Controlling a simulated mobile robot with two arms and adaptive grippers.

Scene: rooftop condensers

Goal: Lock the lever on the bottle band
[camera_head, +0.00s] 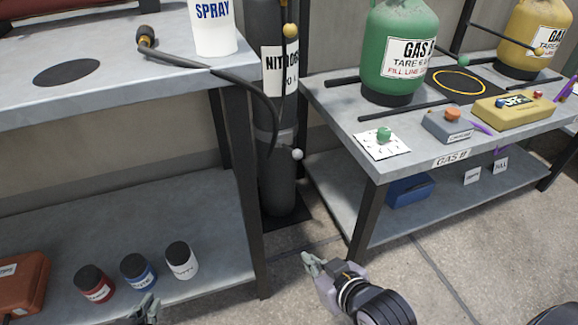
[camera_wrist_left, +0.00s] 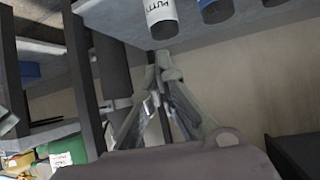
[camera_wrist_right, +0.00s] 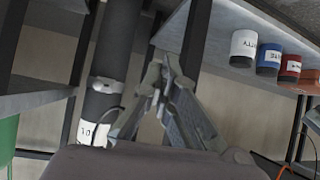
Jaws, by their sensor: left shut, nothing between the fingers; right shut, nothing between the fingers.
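The dark grey nitrogen bottle (camera_head: 278,185) stands upright between the two tables. A lighter grey band (camera_head: 270,136) goes around its middle. A lever with a pale ball end (camera_head: 297,154) sticks out at the band's right side; I cannot tell whether it is locked. The band also shows in the right wrist view (camera_wrist_right: 108,85) and the left wrist view (camera_wrist_left: 118,104), both upside down. My right gripper (camera_head: 308,262) is shut and empty, low in front of the bottle, apart from it. My left gripper (camera_head: 148,305) is shut and empty by the left lower shelf.
A yellow ball (camera_head: 291,30) sits higher beside the bottle. Several cans (camera_head: 138,270) stand on the left lower shelf. The right table (camera_head: 335,98) holds green and yellow gas cylinders. Floor (camera_head: 440,262) is free at right.

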